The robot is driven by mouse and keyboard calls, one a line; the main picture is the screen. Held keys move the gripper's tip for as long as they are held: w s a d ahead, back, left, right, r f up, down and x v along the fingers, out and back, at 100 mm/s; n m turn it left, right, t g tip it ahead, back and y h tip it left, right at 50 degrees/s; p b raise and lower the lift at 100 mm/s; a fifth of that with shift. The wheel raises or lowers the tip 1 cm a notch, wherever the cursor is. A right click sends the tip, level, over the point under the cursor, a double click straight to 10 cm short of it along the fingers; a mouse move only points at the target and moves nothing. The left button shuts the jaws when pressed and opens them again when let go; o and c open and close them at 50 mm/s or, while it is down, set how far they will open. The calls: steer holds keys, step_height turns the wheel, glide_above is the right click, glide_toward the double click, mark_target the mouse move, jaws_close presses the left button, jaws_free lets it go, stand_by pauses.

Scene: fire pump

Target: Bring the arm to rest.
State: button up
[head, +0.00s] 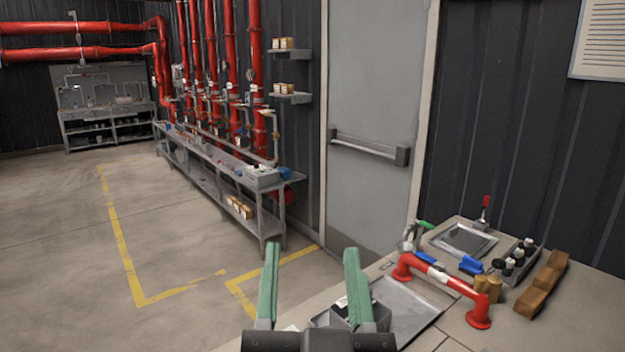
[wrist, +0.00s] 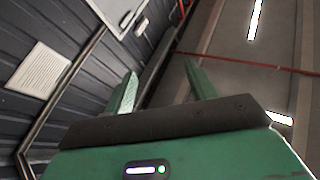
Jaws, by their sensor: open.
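My gripper (head: 311,285) shows at the bottom middle of the head view. Its two green fingers stand apart and point up, with nothing between them. It is in front of the left part of a light workbench (head: 240,341) and hides part of it. The wrist view also shows my gripper (wrist: 158,88) open and empty. There the fingers point toward the upper wall and ceiling, and neither touches anything.
On the workbench are a red pipe (head: 440,275), metal trays (head: 400,310), brown blocks (head: 541,285), a blue item (head: 471,265) and small black-topped bottles (head: 510,262). A grey door (head: 375,110) stands behind. A long metal shelf bench (head: 215,165) runs along the wall. The floor at left is clear.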

steer(key=s+r+n+t+h+p, duration=0.15)
steer(key=s+r+p, duration=0.25)
steer(key=s+r, duration=0.4)
step_height(320, 180, up, 34)
steer(key=y+p, duration=0.1)
steer(key=p, duration=3.3)
steer(key=shift+w+a+r+t, duration=0.15)
steer(key=shift+w+a+t, duration=0.05)
steer(key=shift+w+t, duration=0.2)
